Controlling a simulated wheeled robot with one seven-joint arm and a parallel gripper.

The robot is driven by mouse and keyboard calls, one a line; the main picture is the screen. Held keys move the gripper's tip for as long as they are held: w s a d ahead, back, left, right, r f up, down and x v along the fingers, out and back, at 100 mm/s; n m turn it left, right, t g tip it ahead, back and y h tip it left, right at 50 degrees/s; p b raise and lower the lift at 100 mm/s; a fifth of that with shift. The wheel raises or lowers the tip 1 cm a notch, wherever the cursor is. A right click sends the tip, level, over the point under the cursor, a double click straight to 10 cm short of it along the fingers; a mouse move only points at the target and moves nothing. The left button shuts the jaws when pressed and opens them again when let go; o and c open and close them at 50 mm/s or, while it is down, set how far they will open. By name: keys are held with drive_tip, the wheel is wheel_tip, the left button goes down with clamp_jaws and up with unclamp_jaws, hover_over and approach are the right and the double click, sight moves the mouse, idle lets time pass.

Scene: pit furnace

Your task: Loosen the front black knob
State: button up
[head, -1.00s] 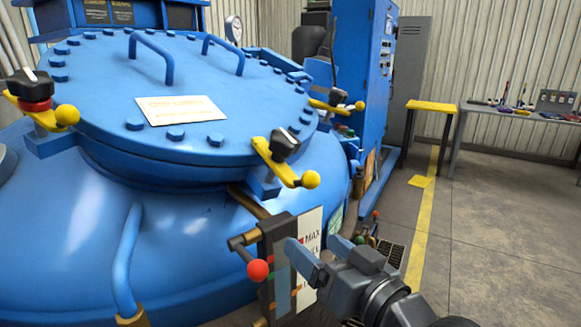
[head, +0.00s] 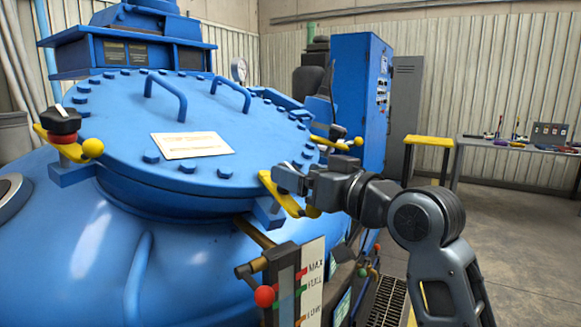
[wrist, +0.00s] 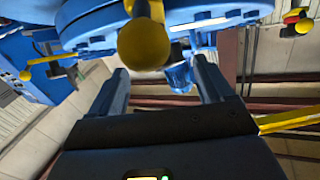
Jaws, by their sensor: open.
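The front black knob is hidden behind my gripper in the head view, and I cannot make it out in the wrist view. Its yellow clamp arm (head: 275,190) shows at the lid's front right edge, partly covered by my gripper. Its yellow ball end also shows in the wrist view (wrist: 145,43), large and close, just above the gap between my fingers. My gripper (head: 290,178) is open at this clamp, with its two blue-grey fingers apart in the wrist view (wrist: 162,72). Nothing is seen held between them. Contact with the knob cannot be told.
The blue furnace lid (head: 125,125) carries bolts and handles. Another black knob (head: 60,122) with a red collar stands at left; a further yellow clamp (head: 330,142) is behind. A red ball lever (head: 265,296) and level plate (head: 312,280) are below. Open floor lies right.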

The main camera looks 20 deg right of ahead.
drive_tip(key=shift+p+x, duration=0.3)
drive_tip(key=shift+x, duration=1.55)
drive_tip(key=shift+c, duration=0.5)
drive_tip(key=c, duration=0.9)
drive_tip(key=shift+o, duration=0.2)
